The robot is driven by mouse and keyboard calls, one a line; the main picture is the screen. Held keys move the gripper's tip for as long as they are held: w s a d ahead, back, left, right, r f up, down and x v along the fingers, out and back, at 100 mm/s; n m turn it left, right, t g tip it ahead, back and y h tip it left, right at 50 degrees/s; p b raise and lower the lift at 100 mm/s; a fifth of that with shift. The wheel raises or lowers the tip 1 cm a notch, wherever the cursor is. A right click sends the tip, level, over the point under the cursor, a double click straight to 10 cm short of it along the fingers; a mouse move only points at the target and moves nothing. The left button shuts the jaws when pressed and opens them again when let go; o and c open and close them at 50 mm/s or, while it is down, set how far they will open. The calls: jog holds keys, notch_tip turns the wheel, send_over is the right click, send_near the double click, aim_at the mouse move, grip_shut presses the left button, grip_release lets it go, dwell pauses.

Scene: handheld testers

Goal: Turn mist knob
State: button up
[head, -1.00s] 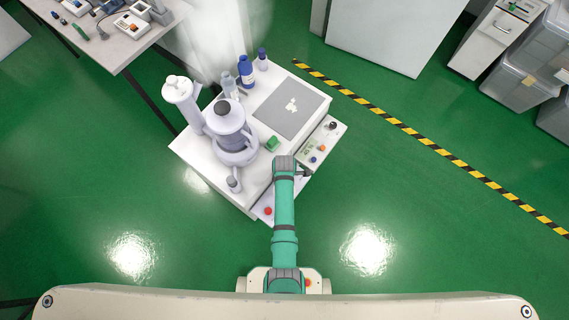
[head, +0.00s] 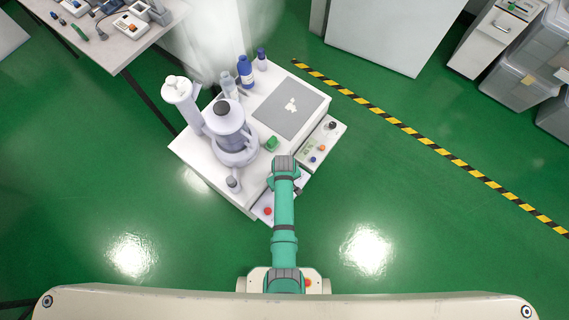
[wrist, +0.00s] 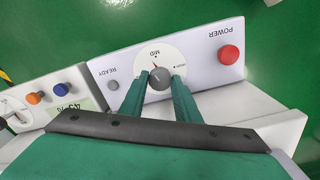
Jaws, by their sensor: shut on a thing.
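A round grey knob (wrist: 159,79) sits on a white dial (wrist: 160,52) on a white control panel in the wrist view. A red pointer mark lies on the dial above the knob, toward a short label that seems to read MID. My gripper (wrist: 160,83) has its two green fingers on either side of the knob and is shut on it. In the head view my arm covers the knob and the fingers. The panel (head: 262,207) shows only partly there, at the front edge of the white bench.
A red POWER button (wrist: 229,54) and a grey READY lamp (wrist: 113,85) flank the dial. A second panel with orange (wrist: 34,97) and blue (wrist: 61,90) buttons stands left in the wrist view. A tall white humidifier-like vessel (head: 230,140) stands on the bench.

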jog(key=shift+m, duration=1.9)
jog(key=shift+s, duration=0.1)
jog(key=o, duration=1)
jog(key=shift+o, duration=0.2)
jog(key=shift+r, duration=0.1)
notch_tip(320, 180, up, 11)
jog(key=shift+f, duration=0.2)
